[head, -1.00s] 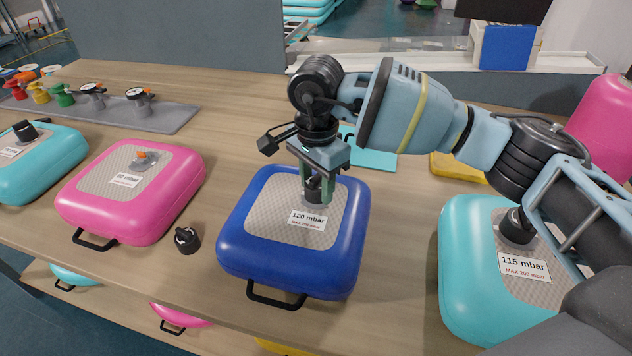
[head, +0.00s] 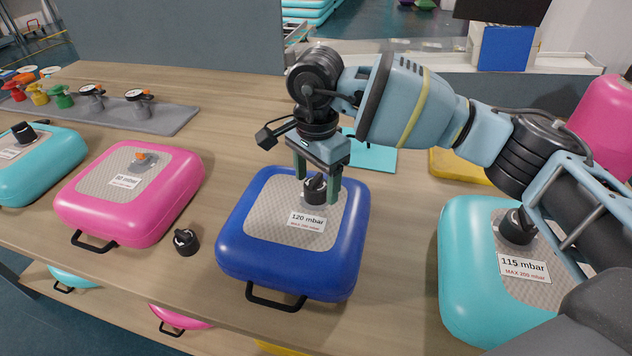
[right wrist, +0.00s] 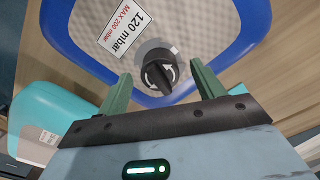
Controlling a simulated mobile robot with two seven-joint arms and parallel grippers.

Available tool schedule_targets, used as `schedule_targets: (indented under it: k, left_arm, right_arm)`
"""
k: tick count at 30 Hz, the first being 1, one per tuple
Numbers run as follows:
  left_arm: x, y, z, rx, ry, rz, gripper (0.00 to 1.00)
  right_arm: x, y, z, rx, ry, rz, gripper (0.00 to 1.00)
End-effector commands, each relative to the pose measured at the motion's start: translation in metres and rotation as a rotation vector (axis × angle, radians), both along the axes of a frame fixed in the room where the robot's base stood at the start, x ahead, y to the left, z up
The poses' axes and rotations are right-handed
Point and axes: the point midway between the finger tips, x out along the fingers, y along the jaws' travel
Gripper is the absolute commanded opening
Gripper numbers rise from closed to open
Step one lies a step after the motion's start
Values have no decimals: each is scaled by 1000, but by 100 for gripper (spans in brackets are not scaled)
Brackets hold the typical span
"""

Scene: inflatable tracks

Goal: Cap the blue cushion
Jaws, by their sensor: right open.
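The blue cushion (head: 290,269) lies on the wooden table in the middle of the head view, with a label reading 120 mbar. A black cap (head: 314,189) sits on its valve; it also shows in the right wrist view (right wrist: 160,73), with white arrows on top. My right gripper (head: 317,190) is above the cushion, open, its green fingers on either side of the cap and apart from it. In the right wrist view the open fingers (right wrist: 162,90) have the cap just beyond them. My left gripper is not in view.
A pink cushion (head: 150,217) with an orange-topped valve stands to the left, a loose black cap (head: 186,242) beside it. Turquoise cushions stand far left (head: 60,165) and right (head: 470,290), both capped. A grey mat (head: 170,118) holds several valve fittings.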

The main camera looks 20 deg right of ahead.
Motion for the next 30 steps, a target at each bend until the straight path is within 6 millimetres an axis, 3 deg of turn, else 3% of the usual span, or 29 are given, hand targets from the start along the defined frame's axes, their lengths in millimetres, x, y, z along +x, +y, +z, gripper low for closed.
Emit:
schedule_targets:
  k: [6,12,30]
  left_arm:
    - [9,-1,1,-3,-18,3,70]
    - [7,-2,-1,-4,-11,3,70]
    - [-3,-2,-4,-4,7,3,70]
  right_arm:
    - [1,0,39,1,-4,0,68]
    - [0,0,60,0,-2,1,68]
    - [0,0,65,0,-2,1,68]
